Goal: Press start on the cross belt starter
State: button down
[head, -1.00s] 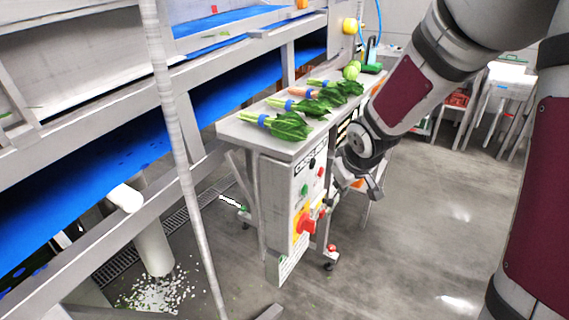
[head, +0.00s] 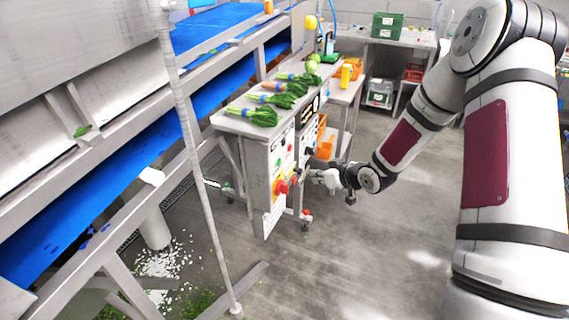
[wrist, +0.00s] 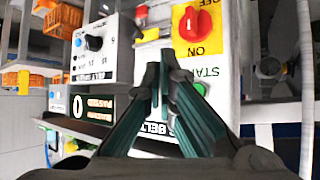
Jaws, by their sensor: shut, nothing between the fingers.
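The control panel (head: 262,180) on the end of the steel stand carries a red rotary switch (head: 281,187) on a yellow plate and small buttons. In the wrist view, the red switch (wrist: 195,24) has OFF and ON marks, with part of a green START label (wrist: 207,72) below it and lettering ending in BELT (wrist: 158,129). My gripper (head: 314,175) is shut and empty, pointing left beside the panel. Its fingertips (wrist: 163,62) hide part of the panel face around the START label.
Banded green bunches (head: 255,115) lie on the stand top. A second control box (wrist: 93,48) with a dial is left of the fingers in the wrist view. A pole (head: 203,190) stands in front of the blue conveyor (head: 110,170). Floor at the right is clear.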

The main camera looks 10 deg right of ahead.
aim_at(279, 162)
dwell(0.3)
jog(key=w+a+b, duration=0.3)
jog(key=w+a, duration=0.2)
jog(key=a, duration=0.2)
jog(key=shift+w, duration=0.15)
jog(key=shift+a+b, duration=0.15)
jog(key=shift+b, duration=0.15)
dwell(1.3)
jog(key=shift+w+a, duration=0.2)
jog(key=shift+a, duration=0.05)
jog(key=shift+w+a, duration=0.3)
jog(key=shift+a, duration=0.1)
dwell(0.9)
dwell(0.4)
jog(key=shift+s+d, duration=0.55)
jog(key=shift+d, duration=0.15)
